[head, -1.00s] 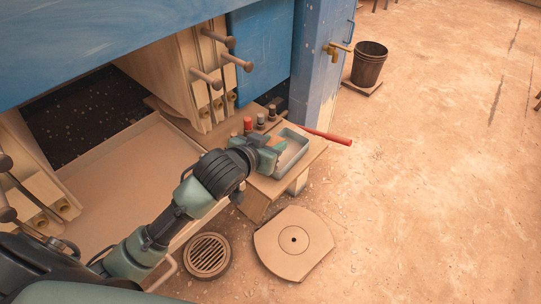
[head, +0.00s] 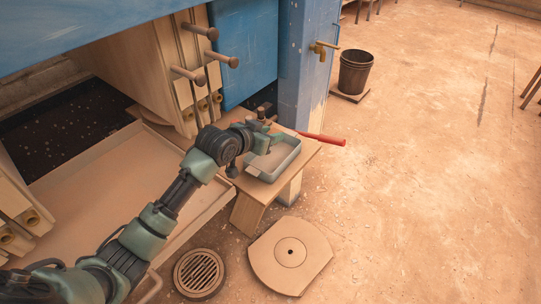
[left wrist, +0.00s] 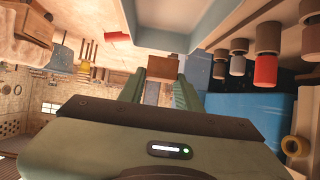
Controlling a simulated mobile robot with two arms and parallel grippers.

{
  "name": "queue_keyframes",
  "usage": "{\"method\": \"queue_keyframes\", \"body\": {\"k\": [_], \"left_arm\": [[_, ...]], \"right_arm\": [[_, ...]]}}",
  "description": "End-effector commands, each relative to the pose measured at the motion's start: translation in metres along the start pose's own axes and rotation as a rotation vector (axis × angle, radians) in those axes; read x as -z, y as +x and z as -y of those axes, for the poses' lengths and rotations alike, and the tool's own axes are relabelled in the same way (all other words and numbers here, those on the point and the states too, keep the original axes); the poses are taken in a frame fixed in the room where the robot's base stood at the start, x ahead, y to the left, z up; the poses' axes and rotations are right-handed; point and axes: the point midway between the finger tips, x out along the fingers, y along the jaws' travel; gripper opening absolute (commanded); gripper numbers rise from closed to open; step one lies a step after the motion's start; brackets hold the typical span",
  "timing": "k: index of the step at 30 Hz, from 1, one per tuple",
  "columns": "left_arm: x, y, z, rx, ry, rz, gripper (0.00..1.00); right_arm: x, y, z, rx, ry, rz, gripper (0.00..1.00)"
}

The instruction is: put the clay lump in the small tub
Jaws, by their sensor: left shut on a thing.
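The small tub (head: 290,158) is a shallow grey-green open box on the wooden bench, and its pale wall also shows at the top of the left wrist view (left wrist: 165,40). My left gripper (head: 265,140) is at the tub's far left edge in the head view. In the left wrist view its two green fingers are shut on a brown block, seemingly the clay lump (left wrist: 162,68). The lump shows close to the tub wall there; I cannot tell whether it touches it. In the head view the gripper hides the lump. My right gripper is not in view.
Several small capped bottles stand behind the tub, one with a red cap (left wrist: 266,70). A red handle (head: 325,139) sticks out past the bench's right end. A round drain grate (head: 200,273) and a tan plate (head: 290,275) lie on the floor. A dark bucket (head: 356,72) stands behind.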

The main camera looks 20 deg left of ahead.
Motion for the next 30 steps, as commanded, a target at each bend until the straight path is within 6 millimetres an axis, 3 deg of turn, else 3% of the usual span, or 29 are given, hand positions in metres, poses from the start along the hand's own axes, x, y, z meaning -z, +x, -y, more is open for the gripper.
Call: {"method": "queue_keyframes", "body": {"k": [3,10,16,29,30], "left_arm": [[-0.023,0.012,-0.001,-0.001,-0.002,0.002,0.0],[-0.041,0.022,-0.001,-0.001,-0.002,0.0,0.0],[-0.067,0.037,0.0,0.0,-0.002,0.001,0.0],[-0.075,0.041,0.0,0.0,-0.001,-0.002,0.0],[-0.075,0.041,0.0,0.0,-0.001,-0.001,0.42]], "right_arm": [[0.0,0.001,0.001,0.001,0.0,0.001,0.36],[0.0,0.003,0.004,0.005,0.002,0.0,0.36],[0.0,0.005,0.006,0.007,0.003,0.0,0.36],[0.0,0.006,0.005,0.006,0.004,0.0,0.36],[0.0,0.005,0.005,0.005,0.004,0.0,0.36]]}}
